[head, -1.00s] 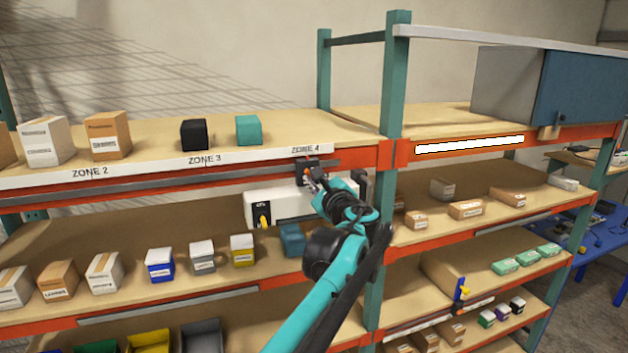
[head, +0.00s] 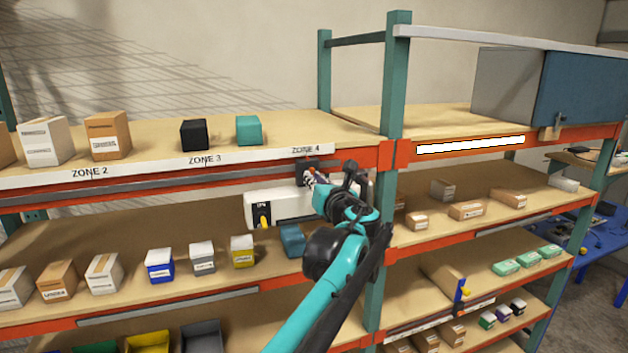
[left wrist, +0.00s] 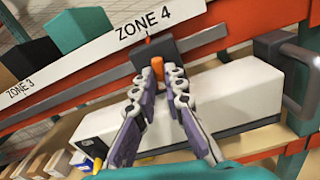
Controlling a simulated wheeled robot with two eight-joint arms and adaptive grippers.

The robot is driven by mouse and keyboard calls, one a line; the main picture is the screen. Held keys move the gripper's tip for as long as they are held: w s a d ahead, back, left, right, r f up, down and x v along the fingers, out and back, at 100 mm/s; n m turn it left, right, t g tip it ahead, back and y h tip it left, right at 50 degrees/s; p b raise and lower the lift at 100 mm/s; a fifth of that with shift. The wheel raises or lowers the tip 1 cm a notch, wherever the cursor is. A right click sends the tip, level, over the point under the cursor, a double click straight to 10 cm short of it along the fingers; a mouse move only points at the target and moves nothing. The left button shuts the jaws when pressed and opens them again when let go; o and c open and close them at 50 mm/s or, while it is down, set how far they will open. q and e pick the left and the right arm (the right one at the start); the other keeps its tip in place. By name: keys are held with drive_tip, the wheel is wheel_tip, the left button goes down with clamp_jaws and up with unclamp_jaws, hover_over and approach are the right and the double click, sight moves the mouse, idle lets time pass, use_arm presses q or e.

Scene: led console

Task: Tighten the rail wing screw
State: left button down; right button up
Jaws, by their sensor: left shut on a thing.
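The rail wing screw (left wrist: 157,66) is a small orange knob on a dark bracket (left wrist: 153,48) below the ZONE 4 label. In the head view the bracket (head: 306,166) hangs at the grey rail (head: 240,178). My left gripper (left wrist: 160,78) is shut on the screw, its two purple-grey fingers on either side. In the head view its fingertips (head: 313,178) are at the bracket's front, and the arm hides part of the hand. The white console box (left wrist: 92,118) is below the screw, also in the head view (head: 290,204). My right gripper is not in view.
Cartons and a black box (head: 194,134) and a teal box (head: 248,130) stand on the top shelf. A green upright post (head: 391,90) stands right of my arm. A yellow plug (head: 264,220) sits on the console's left end.

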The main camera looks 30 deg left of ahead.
use_arm(q)
drive_tip(key=m, duration=0.5)
drive_tip(key=shift+f, duration=0.15)
idle(0.4)
drive_tip(key=c, duration=1.9)
unclamp_jaws()
drive_tip(key=shift+o, duration=0.2)
drive_tip(key=shift+d+m, duration=0.15)
drive_tip(key=shift+m, duration=0.15)
drive_tip(key=shift+s+d, duration=0.1)
drive_tip(key=v, duration=1.2)
